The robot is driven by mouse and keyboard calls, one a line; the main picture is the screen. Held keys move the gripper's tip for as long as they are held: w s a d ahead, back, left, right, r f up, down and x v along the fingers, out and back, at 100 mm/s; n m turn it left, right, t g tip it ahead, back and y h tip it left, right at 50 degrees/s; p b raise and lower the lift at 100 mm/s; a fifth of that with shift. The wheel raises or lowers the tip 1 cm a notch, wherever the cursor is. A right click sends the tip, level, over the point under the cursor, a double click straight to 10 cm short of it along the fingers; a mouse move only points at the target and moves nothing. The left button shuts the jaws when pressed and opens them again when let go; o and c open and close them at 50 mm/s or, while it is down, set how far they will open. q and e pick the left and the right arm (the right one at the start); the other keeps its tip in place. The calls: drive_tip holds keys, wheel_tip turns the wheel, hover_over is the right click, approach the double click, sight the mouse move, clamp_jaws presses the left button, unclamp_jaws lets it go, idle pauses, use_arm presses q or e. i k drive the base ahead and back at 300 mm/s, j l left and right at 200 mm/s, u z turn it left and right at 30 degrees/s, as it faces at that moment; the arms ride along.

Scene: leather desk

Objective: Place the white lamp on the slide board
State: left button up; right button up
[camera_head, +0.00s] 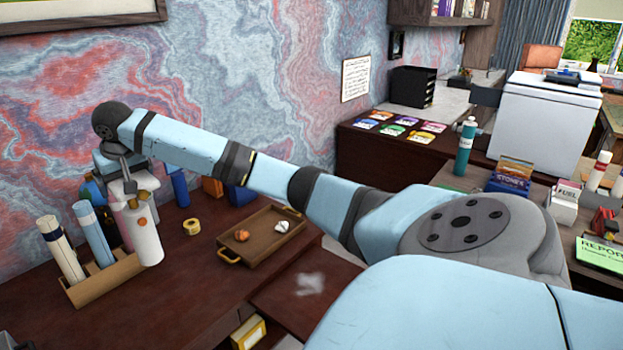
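A white cylinder with an orange spot (147,246), which may be the white lamp, is upright and slightly tilted at the left of the desk, by the wooden holder. My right arm reaches across from the right, and its gripper (127,187) is at the top of this cylinder. The fingers overlap it, so I cannot tell whether they grip it. The slide board (328,312) is a dark brown panel at the desk's front, low in the middle, with a pale smear on it. My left gripper is not in view.
A wooden holder (107,283) carries rolled tubes beside the cylinder. A wooden tray (262,252) with small orange and white items lies mid-desk, near a yellow tape roll (192,227). A yellow box (248,333) is below. The desk front is clear.

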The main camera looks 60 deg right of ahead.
sight(291, 291)
drive_tip(key=k+l, duration=0.2)
drive_tip(key=l, duration=0.15)
drive_tip(key=k+l, duration=0.25)
drive_tip(key=l, duration=0.15)
drive_tip(key=k+l, duration=0.2)
drive_tip(key=l, duration=0.15)
drive_tip(key=k+l, duration=0.25)
drive_tip(key=l, duration=0.1)
